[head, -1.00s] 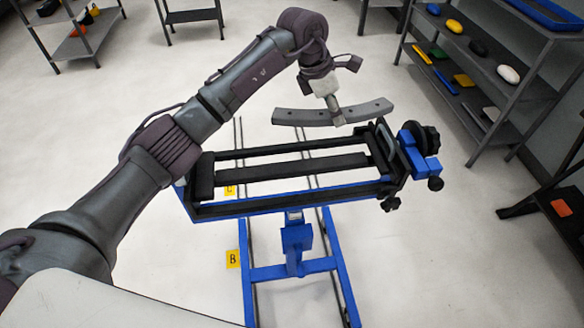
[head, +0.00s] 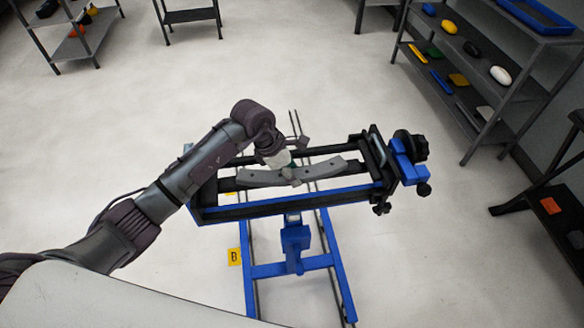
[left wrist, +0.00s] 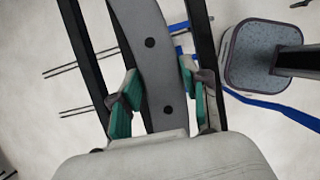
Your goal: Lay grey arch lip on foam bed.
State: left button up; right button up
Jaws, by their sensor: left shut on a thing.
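The grey arch lip (head: 325,168), a curved grey strip with dark holes, is over the blue-framed stand with black bars. The stand's long black bars (head: 228,185) look like the foam bed. My left gripper (head: 290,174) is shut on the lip near its middle and hides part of it. In the left wrist view the lip (left wrist: 155,75) runs between the teal finger pads (left wrist: 157,98), with dark bars on both sides. I cannot tell whether the lip touches the bars. My right gripper is out of view.
A black knob with a blue clamp (head: 408,158) sits at the stand's right end. A shelf with coloured items (head: 470,75) stands at the right, and another (head: 80,40) at the far left. Open floor surrounds the stand.

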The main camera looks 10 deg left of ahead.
pick_arm(q)
jog(key=shift+f, duration=0.25)
jog(key=o, duration=1.3)
jog(key=shift+r, duration=0.25)
jog(key=b+v, duration=0.2)
jog(key=v, duration=0.9)
jog(key=shift+a+r+b, duration=0.2)
jog(key=shift+r+b, duration=0.1)
jog(key=shift+b, duration=0.1)
